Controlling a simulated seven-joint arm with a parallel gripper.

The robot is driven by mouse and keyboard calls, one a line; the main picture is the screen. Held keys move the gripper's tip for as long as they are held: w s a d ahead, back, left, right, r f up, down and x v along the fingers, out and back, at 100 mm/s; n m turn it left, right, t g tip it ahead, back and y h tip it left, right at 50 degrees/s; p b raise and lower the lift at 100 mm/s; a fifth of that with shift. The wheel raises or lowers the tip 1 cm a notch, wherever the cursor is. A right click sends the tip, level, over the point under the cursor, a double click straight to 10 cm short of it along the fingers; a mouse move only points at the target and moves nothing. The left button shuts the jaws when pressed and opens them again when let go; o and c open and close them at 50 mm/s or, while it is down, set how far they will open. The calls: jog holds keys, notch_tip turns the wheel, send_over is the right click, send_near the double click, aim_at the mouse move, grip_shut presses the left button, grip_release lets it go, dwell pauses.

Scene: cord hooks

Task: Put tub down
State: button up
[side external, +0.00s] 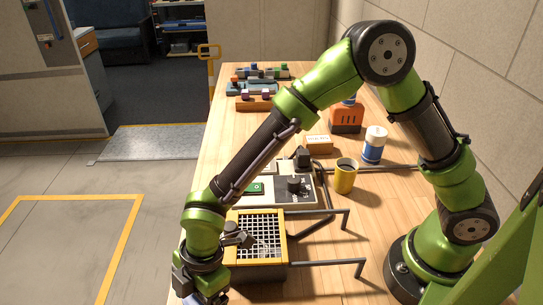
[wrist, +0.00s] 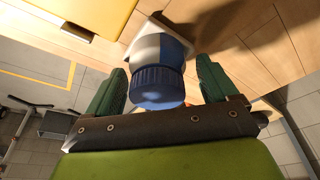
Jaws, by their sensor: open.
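A tub with a ribbed blue lid (wrist: 157,86) and a white and blue body sits between the two green fingers of my gripper (wrist: 163,78) in the wrist view. The fingers are apart, and a gap shows on each side of the lid. The tub appears to be by the wooden table surface (wrist: 258,40), but I cannot tell whether its base touches it. In the side view my gripper is low at the table's near left end, cut by the bottom edge. A small pale blue and white part (side external: 205,298) shows there, perhaps the tub.
A yellow-rimmed box with a white grid (side external: 262,236) stands right beside my wrist. Dark rods (side external: 330,212) stick out near it. The floor lies left of the table edge.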

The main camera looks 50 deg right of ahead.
jog(key=v, duration=1.3)
jog(key=d+r+m+t+h, duration=0.1)
jog(key=d+r+m+t, duration=0.45)
jog(key=d+m, duration=0.8)
jog(key=s+d+r+m+t, duration=0.1)
jog(key=s+d+r+m, duration=0.1)
jog(key=d+m, duration=0.2)
jog(key=s+d+r+m, duration=0.2)
jog(key=d+m, duration=0.3)
jog(key=d, duration=0.5)
jog(key=shift+s+d+r+t, duration=0.15)
jog(key=shift+s+d+t, duration=0.25)
jog(key=shift+s, duration=0.35)
